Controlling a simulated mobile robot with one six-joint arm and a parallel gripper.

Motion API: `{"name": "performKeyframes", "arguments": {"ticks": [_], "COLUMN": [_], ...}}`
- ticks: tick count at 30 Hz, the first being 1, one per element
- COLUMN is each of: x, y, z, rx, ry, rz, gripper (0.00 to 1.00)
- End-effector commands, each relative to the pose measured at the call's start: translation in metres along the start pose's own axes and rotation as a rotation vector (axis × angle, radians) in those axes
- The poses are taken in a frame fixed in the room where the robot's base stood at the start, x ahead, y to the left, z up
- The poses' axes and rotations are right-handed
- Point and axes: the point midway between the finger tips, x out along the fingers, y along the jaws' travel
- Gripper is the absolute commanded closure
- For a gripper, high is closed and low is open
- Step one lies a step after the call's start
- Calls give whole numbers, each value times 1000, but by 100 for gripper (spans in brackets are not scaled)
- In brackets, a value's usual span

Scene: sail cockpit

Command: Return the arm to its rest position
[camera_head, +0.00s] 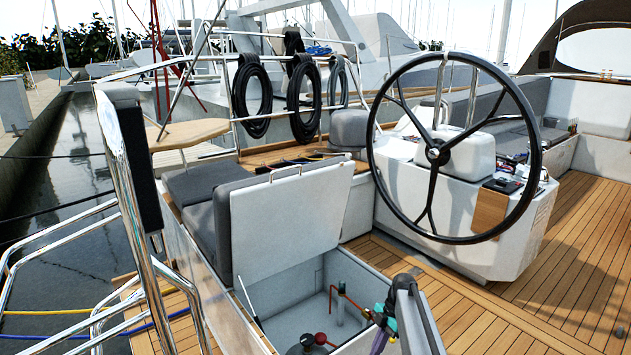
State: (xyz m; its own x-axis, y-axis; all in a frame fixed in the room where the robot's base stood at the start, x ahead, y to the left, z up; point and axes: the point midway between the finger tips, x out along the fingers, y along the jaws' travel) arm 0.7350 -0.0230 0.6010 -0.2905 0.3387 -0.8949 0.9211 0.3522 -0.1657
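A grey folded, jointed shape rises at the lower centre and looks like my own arm. It bends at its top and comes down to a small teal and dark end, which seems to be my gripper (374,315). This end is over the right side of the open locker. It is too small to tell whether the fingers are open or shut, and I cannot make out anything held. The foot of the arm is cut off by the bottom edge.
The open locker (283,322) holds a copper-coloured pipe (352,302) and a red knob (321,338). Its raised lid (292,220) stands behind it. The black steering wheel (433,155) stands right of centre. Steel rails (140,200) line the left.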

Motion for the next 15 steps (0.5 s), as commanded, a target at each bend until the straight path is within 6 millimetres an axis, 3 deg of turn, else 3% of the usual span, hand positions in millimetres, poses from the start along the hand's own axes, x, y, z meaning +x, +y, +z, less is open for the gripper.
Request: {"name": "performKeyframes", "arguments": {"ticks": [1, 6, 15], "x": [21, 82, 176], "y": [-12, -43, -111], "z": [-4, -11, -24], "rx": [2, 34, 198], "ry": [5, 9, -15], "rz": [-23, -87, -186], "gripper": [100, 100, 100]}}
